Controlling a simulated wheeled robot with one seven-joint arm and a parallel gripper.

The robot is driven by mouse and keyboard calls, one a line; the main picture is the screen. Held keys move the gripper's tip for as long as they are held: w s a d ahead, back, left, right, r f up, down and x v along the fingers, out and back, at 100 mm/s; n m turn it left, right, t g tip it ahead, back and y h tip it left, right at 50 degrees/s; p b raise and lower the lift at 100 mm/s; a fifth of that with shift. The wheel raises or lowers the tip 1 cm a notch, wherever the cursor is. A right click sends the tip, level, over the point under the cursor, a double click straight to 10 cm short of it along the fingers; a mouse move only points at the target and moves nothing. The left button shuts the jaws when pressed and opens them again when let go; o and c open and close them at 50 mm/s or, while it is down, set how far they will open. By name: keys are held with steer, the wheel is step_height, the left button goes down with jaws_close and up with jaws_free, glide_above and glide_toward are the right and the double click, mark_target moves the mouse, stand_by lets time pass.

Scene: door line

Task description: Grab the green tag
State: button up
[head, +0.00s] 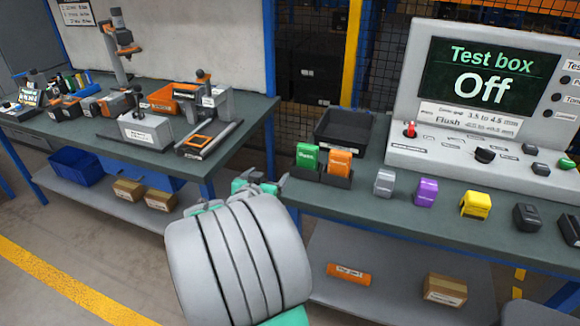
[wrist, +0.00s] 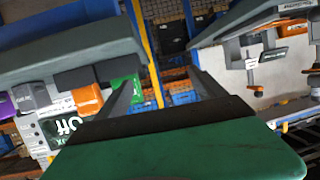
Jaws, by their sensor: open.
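The green tag (head: 307,157) stands upright in a dark holder (head: 337,181) at the left end of the right-hand bench, beside an orange tag (head: 340,161). My gripper (head: 262,181) is open and empty, left of the green tag and apart from it, near the bench's left corner. In the wrist view the scene appears upside down. There the green tag (wrist: 127,88) shows partly behind one finger of my gripper (wrist: 166,82), with the orange tag (wrist: 88,100) beside it.
A black bin (head: 341,128) stands behind the tags. Grey, purple (head: 426,193), yellow (head: 475,204) and dark blocks line the bench's front to the right, before the test box (head: 480,90), which reads "Off". A second bench (head: 100,120) with tools stands left, across a gap.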

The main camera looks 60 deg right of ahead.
mark_target(306, 159)
steer(key=shift+o, duration=0.4)
steer(key=s+d+h, duration=0.2)
steer(key=s+d, duration=0.1)
steer(key=s+d+m+g+h+b, duration=0.1)
steer(key=s+d+h, duration=0.1)
steer(key=s+d, duration=0.1)
steer(key=shift+s+d+r, duration=0.1)
steer(key=shift+s+d, duration=0.3)
steer(key=shift+s, duration=0.3)
steer(key=d, duration=0.2)
steer(key=w+d+p, duration=0.1)
steer(key=d, duration=0.4)
steer(key=shift+w+p, duration=0.3)
steer(key=shift+c, duration=0.5)
steer(key=c, duration=1.5)
steer(key=shift+o, duration=0.2)
steer(key=shift+r, duration=0.1)
